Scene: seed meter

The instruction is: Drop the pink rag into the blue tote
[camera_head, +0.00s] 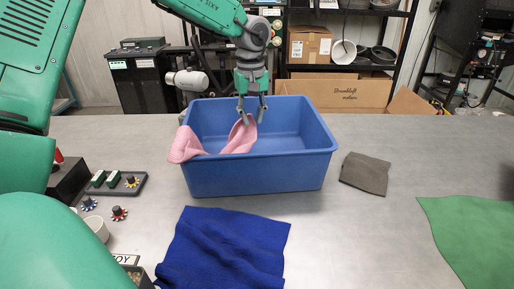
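The blue tote (262,174) stands on the grey table, open side up. The pink rag (186,146) hangs over the tote's left front corner. One part lies outside the rim, and another part rises inside to a peak near my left gripper's fingertips. My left gripper (252,116) points down over the tote's opening. Its two fingers are apart, with a gap between the tips. My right gripper is out of view.
A dark blue cloth (225,250) lies in front of the tote. A grey cloth (365,173) and a green cloth (470,235) lie to the right. A small control panel (116,184) and a white cup (97,226) are at the left. The table between the cloths is clear.

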